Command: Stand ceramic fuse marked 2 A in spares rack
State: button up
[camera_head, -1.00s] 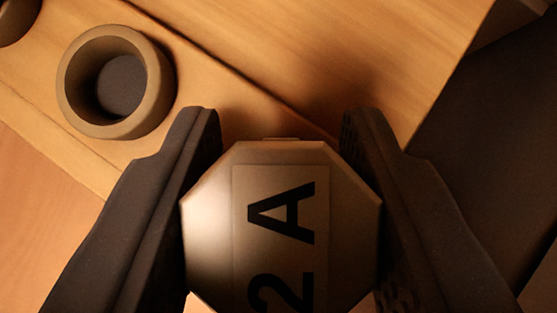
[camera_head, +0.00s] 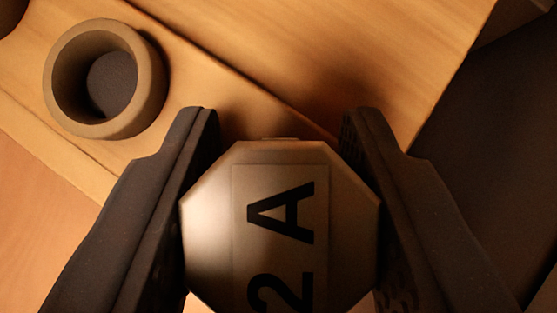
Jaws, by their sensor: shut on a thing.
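The ceramic fuse (camera_head: 210,215) fills the lower middle of the view. It has an eight-sided pale end with a label reading "2 A". My gripper (camera_head: 277,125) is shut on it, with one dark finger on each side. A wooden rack (camera_head: 205,90) lies beyond and below the fuse. A round, raised socket ring (camera_head: 150,95) with a dark bottom stands on it at the upper left, empty. The fuse is to the right of this ring, apart from it. The fuse's lower part is hidden beneath its end.
Part of another dark round opening (camera_head: 10,12) shows at the top left corner. A broad wooden surface (camera_head: 370,45) rises behind the rack strip. A dark area (camera_head: 495,130) lies at the right. Lighter wood (camera_head: 35,215) is at the lower left.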

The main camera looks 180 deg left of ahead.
jog(key=shift+f, duration=0.25)
jog(key=o, duration=1.5)
jog(key=shift+r, duration=0.2)
jog(key=shift+r+p, duration=2.1)
jog(key=shift+r, duration=1.25)
